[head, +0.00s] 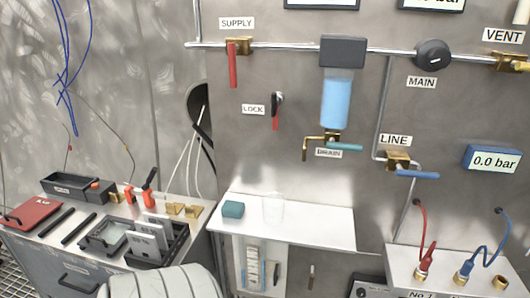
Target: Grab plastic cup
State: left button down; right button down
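Neither of my grippers shows in the head view, and nothing is touching the cup.
The shelf right of the cup is clear. A drain valve (331,145) hangs above the shelf. A cluttered bench (195,235) with a black tray (172,249) stands left; a hose bench (430,262) stands right.

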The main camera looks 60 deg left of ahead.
aim_at(273, 204)
jog(key=u, duration=1.85)
